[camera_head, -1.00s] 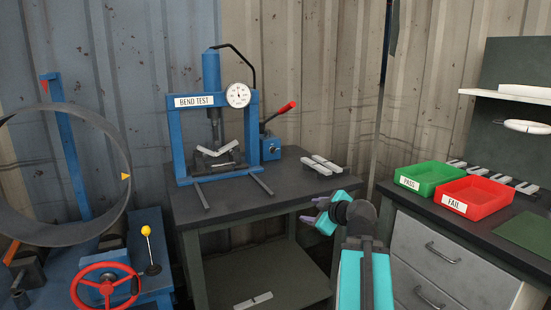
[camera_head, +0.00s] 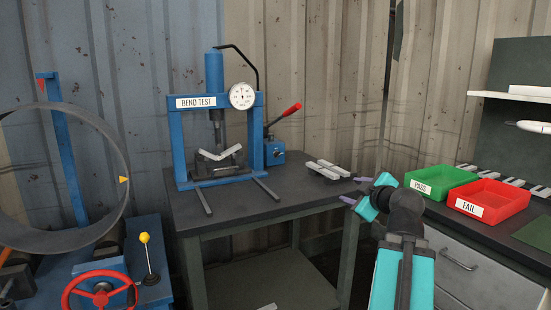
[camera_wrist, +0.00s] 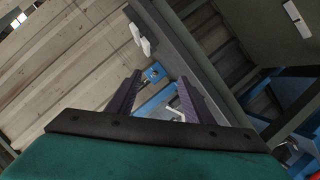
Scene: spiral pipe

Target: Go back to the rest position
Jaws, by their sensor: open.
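My gripper (camera_head: 352,190) is raised in front of the right edge of the bend test table, near the corner beside the green tray. Its two purple-grey fingers are apart and nothing is between them. In the wrist view the open fingers (camera_wrist: 155,100) point toward the blue press, which is seen tilted behind them. The blue bend test press (camera_head: 172,135) stands on the dark table (camera_head: 240,218), with a bent light-grey piece (camera_head: 220,154) under its ram.
Several pale strips (camera_head: 328,170) lie at the table's right side. A green PASS tray (camera_head: 440,180) and red FAIL tray (camera_head: 490,201) sit on the right bench. A large grey ring (camera_head: 118,150) and red handwheel (camera_head: 100,293) stand at left.

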